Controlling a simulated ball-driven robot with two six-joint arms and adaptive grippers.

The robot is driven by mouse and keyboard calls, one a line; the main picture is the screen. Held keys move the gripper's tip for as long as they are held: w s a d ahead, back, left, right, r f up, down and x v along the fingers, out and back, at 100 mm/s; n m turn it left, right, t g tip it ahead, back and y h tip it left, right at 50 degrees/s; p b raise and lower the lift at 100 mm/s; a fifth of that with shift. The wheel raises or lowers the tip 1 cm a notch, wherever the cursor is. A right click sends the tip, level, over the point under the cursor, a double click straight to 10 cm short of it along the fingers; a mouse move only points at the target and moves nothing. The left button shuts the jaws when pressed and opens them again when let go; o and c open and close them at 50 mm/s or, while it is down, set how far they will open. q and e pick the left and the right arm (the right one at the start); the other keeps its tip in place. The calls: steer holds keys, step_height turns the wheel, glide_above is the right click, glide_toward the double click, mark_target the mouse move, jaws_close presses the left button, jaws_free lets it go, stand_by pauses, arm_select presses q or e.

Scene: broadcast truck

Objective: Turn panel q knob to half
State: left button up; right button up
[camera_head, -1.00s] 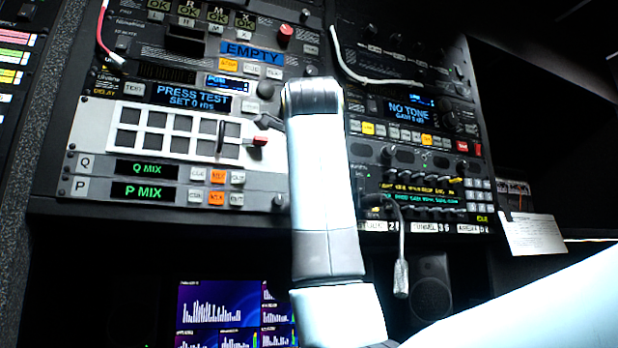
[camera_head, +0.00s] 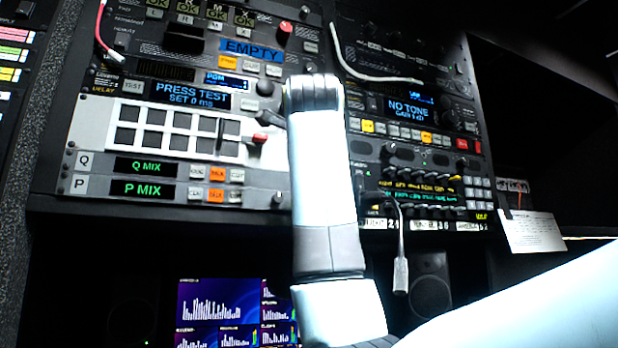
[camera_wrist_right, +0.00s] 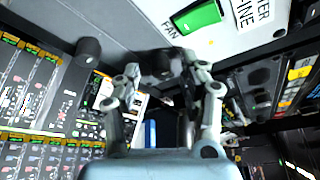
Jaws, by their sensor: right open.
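Panel Q is the strip with the green Q MIX display (camera_head: 146,167) in the head view, above the P MIX strip (camera_head: 142,190). A Q knob cannot be made out there; my right arm covers the area just right of the strip. My right forearm stands upright in the middle of the head view and hides most of its gripper. In the right wrist view my right gripper (camera_wrist_right: 165,88) is open, its two fingers apart. A dark round knob (camera_wrist_right: 158,64) shows beyond and between the fingertips. I cannot tell whether they touch it, or which knob it is. My left gripper is out of view.
A lever with a red end (camera_head: 260,138) sticks out above the Q strip. A white cable (camera_head: 375,80) and a hanging grey cable plug (camera_head: 400,275) are right of my arm. The wrist view shows a green switch (camera_wrist_right: 197,17) and another dark knob (camera_wrist_right: 88,50).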

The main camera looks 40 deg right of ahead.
steer(key=v, duration=0.7)
steer(key=shift+s, duration=0.15)
steer(key=shift+a, duration=0.15)
